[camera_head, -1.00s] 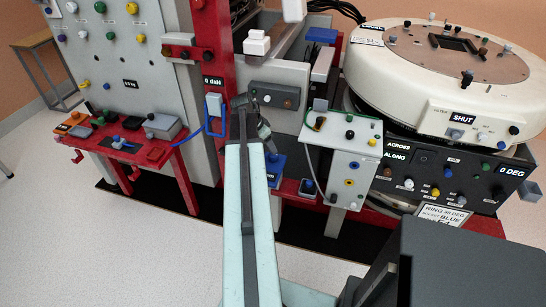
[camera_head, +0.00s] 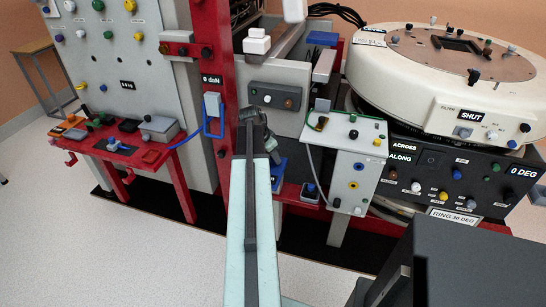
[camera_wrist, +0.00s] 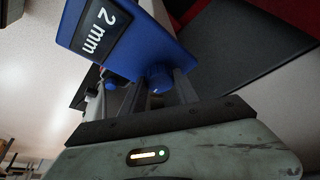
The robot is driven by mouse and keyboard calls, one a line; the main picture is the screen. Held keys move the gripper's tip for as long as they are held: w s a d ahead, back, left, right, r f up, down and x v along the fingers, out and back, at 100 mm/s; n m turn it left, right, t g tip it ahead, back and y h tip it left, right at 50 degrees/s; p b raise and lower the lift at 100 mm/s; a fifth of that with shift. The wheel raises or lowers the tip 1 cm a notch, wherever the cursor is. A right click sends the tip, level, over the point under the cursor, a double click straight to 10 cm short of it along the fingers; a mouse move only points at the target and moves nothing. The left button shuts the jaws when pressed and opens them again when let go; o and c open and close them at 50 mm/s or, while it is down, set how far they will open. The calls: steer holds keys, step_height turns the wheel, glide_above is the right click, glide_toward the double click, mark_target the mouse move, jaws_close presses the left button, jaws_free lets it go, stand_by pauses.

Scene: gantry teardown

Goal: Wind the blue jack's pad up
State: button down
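The blue jack (camera_wrist: 135,35) fills the top of the wrist view, with a tilted display that reads 2 mm. A round blue knob (camera_wrist: 158,77) stands out from its lower face. A second small blue knob (camera_wrist: 111,85) shows farther left. My gripper (camera_wrist: 161,86) points at the jack with its two dark fingers apart, one on each side of the round knob. Whether they touch it is unclear. In the head view part of the blue jack (camera_head: 279,172) shows just right of my arm's end, low in the red frame. I cannot make out the pad.
A white control box (camera_head: 354,170) stands right of the jack. A cream ring (camera_head: 440,85) sits on a black panel farther right. A red bench with switches (camera_head: 128,150) stands left. A red post (camera_head: 220,95) reading 0 daN rises behind my arm. The floor at left is clear.

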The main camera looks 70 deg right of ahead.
steer(key=shift+n, duration=0.3)
steer(key=n, duration=0.1)
steer(key=n+t, duration=0.1)
steer(key=shift+s+a+n+h, duration=0.1)
steer(key=shift+s+n+h, duration=0.05)
steer(key=shift+n+h, duration=0.15)
steer(key=n+t, duration=0.2)
steer(key=n, duration=0.2)
steer(key=shift+s+n, duration=0.1)
steer(key=shift+n, duration=0.2)
steer(key=n, duration=0.2)
steer(key=n+t, duration=0.1)
steer(key=n, duration=0.1)
steer(key=shift+s+t, duration=0.1)
steer(key=shift+t, duration=0.2)
steer(key=shift+n+t+y, duration=0.5)
steer(key=shift+n+y, duration=0.2)
steer(key=shift+n, duration=1.4)
steer(key=c, duration=0.9)
jaws_free()
steer(key=shift+r, duration=0.1)
